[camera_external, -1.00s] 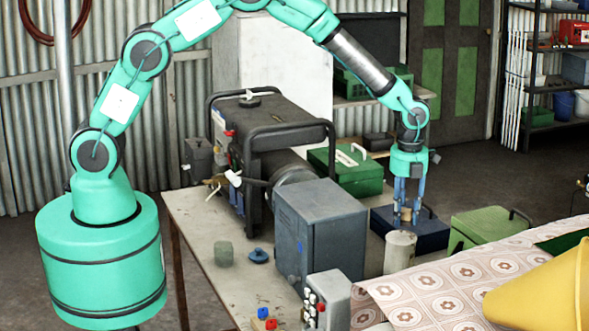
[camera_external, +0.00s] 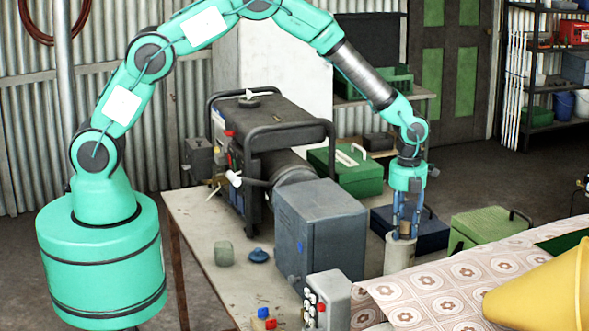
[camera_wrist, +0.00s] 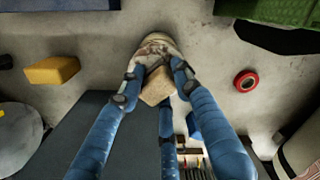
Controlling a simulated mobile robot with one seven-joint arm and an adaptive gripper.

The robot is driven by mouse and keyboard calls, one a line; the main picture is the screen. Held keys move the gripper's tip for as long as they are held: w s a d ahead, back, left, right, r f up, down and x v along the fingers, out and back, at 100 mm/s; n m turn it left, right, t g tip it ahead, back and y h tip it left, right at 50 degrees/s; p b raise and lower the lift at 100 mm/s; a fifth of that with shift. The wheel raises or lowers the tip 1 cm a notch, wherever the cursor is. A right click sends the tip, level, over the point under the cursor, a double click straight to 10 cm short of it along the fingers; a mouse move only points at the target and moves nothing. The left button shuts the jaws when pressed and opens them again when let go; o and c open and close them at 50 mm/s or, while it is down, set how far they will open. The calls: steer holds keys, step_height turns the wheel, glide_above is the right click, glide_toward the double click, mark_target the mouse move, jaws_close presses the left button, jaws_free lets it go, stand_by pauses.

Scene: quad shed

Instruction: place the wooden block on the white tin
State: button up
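My gripper (camera_external: 404,222) has blue fingers and points down directly over the white tin (camera_external: 398,254), a pale upright cylinder on the bench. In the wrist view my gripper (camera_wrist: 158,76) is closed around the wooden block (camera_wrist: 156,88), a small tan piece held tilted between the fingertips. The white tin (camera_wrist: 157,43) shows just beyond the block there, partly covered by the fingers. The block is low at the tin's top; I cannot tell whether they touch. In the external view the fingers largely hide the block.
A grey metal box (camera_external: 320,235) stands close left of the tin. A dark blue case (camera_external: 432,238) and a green box (camera_external: 485,227) lie behind and right. The wrist view shows a yellow block (camera_wrist: 52,70) and a red ring (camera_wrist: 246,81) on the bench.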

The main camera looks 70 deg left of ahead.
mark_target(404, 223)
steer(key=o, duration=0.3)
steer(key=shift+r, duration=6.15)
